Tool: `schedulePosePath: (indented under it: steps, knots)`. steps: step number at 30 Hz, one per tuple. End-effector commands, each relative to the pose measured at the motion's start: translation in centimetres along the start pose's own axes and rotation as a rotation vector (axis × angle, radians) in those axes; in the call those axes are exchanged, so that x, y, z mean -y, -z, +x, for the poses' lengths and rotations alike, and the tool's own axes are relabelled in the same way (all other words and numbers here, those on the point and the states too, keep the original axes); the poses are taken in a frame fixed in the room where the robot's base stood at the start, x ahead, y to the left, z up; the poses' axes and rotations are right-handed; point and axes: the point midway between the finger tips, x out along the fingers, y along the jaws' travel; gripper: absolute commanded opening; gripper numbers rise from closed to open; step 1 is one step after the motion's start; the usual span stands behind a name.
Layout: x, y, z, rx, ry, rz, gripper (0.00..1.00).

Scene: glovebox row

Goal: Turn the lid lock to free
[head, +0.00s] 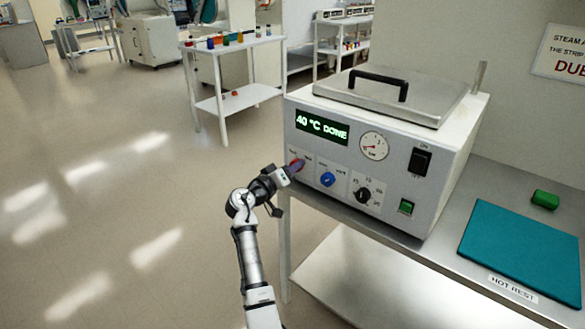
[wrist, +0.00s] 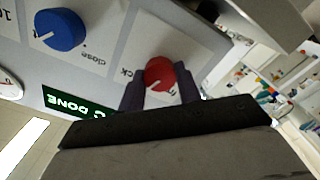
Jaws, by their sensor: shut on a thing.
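The lid lock is a red knob at the left end of the front panel of a white steam device (head: 450,155). In the wrist view the red knob (wrist: 160,73) sits between the two dark fingers of my gripper (wrist: 160,90), which is shut on it. A pale mark shows on the knob's face; its label is mostly covered. In the head view my gripper (head: 293,168) reaches the panel from the left and hides most of the knob. The device's lid (head: 430,100), with a black handle, is down.
A blue knob (head: 327,180) is close to the right of the red one, also in the wrist view (wrist: 60,29). A black dial (head: 362,195) and a green button (head: 406,207) are further right. The display (head: 322,127) reads "40 °C DONE". A teal mat (head: 525,250) lies on the bench.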

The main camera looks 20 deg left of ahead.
Motion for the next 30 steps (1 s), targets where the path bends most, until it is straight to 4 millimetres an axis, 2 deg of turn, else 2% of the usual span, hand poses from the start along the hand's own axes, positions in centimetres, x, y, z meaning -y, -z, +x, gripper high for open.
schedulePosePath:
  steps: [30]
  knots:
    - [-0.08,0.12,-0.04,0.001,0.001,-0.928,0.11]
